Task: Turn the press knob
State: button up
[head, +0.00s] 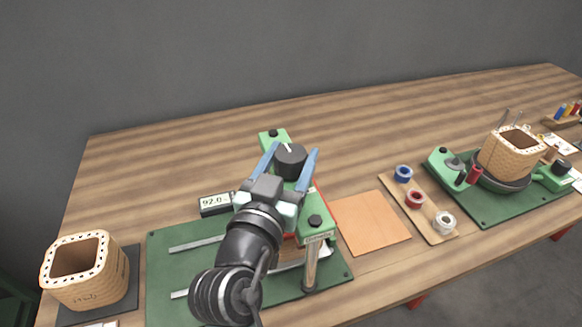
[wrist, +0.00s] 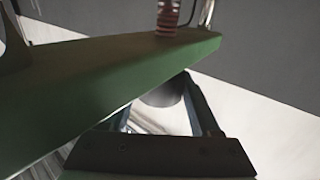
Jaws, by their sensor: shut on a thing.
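The press knob (head: 290,160) is a dark round knob with a white pointer mark, on the green press beam (head: 273,139) in the head view. My gripper (head: 291,163) has its two blue fingers on either side of the knob and is shut on it. In the wrist view my gripper (wrist: 165,98) shows its fingers around a dark rounded shape, likely the knob (wrist: 163,94). The green beam (wrist: 90,85) crosses that view and hides much of the press. My arm covers part of the press in the head view.
A wicker-like coil former (head: 85,272) is at the left. An orange sheet (head: 370,222), a spool board (head: 433,232) and a second green fixture (head: 500,207) lie right. The back table is clear.

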jog(key=o, duration=1.4)
jog(key=b+v, duration=0.2)
jog(key=v, duration=1.1)
jog(key=w+d+r+n+t+y, duration=0.1)
jog(key=w+r+t, duration=0.15)
jog(key=r, duration=0.65)
jog(key=w+d+r+t+y, duration=0.1)
jog(key=r+t, duration=0.2)
jog(key=r, duration=0.7)
jog(key=s+r+n+t+y+p, duration=0.1)
jog(key=r+p, duration=0.3)
jog(key=r, duration=0.5)
jog(key=s+d+r+t+y+p, duration=0.1)
jog(key=s+r+t+p, duration=0.1)
jog(key=r+p, duration=0.3)
jog(key=s+r+n+t+y+p, duration=0.1)
jog(key=s+r+p, duration=0.2)
jog(key=r, duration=1.1)
jog(key=shift+d+n+t+y+p, duration=0.3)
jog(key=shift+d+t+p, duration=0.05)
jog(key=shift+p, duration=0.3)
